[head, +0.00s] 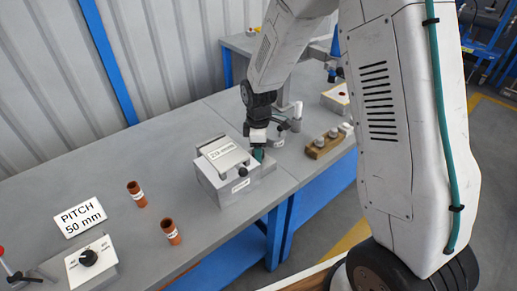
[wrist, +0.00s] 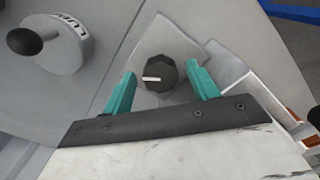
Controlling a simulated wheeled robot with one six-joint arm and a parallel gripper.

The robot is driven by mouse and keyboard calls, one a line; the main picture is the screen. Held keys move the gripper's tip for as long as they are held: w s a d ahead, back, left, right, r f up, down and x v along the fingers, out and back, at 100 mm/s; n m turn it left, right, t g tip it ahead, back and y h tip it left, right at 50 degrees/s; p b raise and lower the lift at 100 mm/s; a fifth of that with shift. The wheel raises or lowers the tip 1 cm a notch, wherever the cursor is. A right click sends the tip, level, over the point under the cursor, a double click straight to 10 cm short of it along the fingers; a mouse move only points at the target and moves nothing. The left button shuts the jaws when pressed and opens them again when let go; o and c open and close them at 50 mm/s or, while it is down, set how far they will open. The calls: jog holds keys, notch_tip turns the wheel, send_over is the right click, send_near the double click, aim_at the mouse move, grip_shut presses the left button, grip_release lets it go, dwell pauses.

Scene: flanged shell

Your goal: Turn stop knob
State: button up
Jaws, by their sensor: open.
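In the wrist view a dark, many-sided knob (wrist: 160,76) with a white pointer line sits on a light grey plate (wrist: 145,45). The pointer lies nearly level in the picture, towards the left. My gripper (wrist: 161,71) is open, with one teal finger on each side of the knob and gaps visible on both sides. In the head view my gripper (head: 258,154) is low over the bench, just right of a grey box (head: 226,190) with a tilted label plate; the knob under it is hidden there. Another black pointer knob (head: 88,258) is on a box at lower left.
In the wrist view a grey cylinder (wrist: 62,52) with a black ball handle stands close at left. On the bench are two brown cups (head: 137,194) (head: 171,232), a "PITCH 50 mm" sign (head: 80,217) and a brown block with pegs (head: 325,146).

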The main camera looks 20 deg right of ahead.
jog(key=c, duration=1)
jog(key=shift+m, duration=0.3)
jog(key=m, duration=0.3)
jog(key=shift+m, duration=0.3)
jog(key=m, duration=0.4)
jog(key=shift+m, duration=0.3)
jog(key=m, duration=0.4)
jog(key=shift+m, duration=2)
